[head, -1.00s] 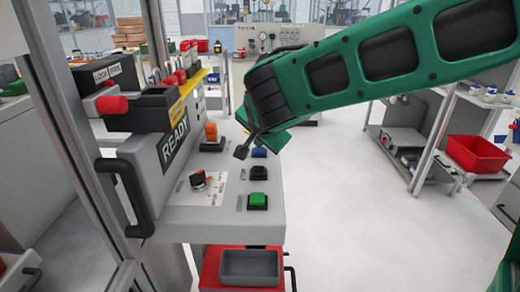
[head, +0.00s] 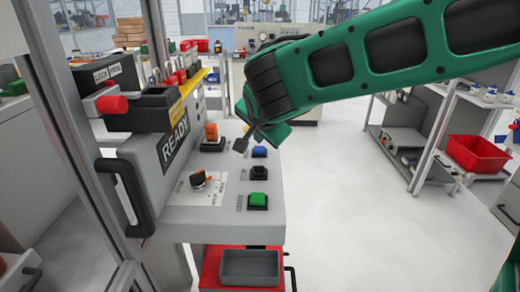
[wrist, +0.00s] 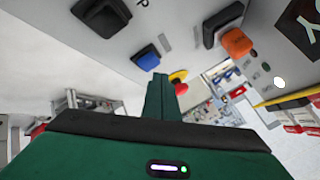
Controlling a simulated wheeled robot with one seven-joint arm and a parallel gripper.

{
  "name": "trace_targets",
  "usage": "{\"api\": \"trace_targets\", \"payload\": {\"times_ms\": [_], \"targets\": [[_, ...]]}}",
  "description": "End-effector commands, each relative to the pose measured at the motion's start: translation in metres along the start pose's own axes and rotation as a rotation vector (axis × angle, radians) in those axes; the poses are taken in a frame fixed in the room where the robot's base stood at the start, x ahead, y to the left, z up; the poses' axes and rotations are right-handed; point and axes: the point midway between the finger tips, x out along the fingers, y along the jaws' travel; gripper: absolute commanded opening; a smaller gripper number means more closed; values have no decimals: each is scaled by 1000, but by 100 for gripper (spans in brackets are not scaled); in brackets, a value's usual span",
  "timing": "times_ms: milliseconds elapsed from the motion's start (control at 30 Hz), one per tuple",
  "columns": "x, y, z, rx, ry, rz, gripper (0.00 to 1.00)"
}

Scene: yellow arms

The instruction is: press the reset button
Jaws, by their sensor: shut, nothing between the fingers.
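A control panel (head: 225,218) carries a blue button (head: 259,152), a black button (head: 259,172) and a green button (head: 257,200) in a column near its right edge. Their labels are too small to read, so I cannot confirm which one is reset. The blue button also shows in the wrist view (wrist: 146,57), with the black button (wrist: 101,15) to its upper left. My gripper (head: 240,146) is shut and empty. In the head view its dark tip appears just left of the blue button, apparently above the panel; I see no contact.
An orange switch (head: 211,131) and a rotary knob (head: 198,179) are left of the buttons. An upright READY housing (head: 172,140) and a black handle (head: 130,195) bound the panel's left. A red emergency button (wrist: 181,88) shows in the wrist view. Open floor lies right.

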Motion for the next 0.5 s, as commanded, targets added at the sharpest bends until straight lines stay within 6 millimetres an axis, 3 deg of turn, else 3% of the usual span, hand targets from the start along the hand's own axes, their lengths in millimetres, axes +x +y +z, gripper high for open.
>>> {"api": "trace_targets", "payload": {"times_ms": [500], "targets": [[-19,-14,-14,2,0,-1,0]]}}
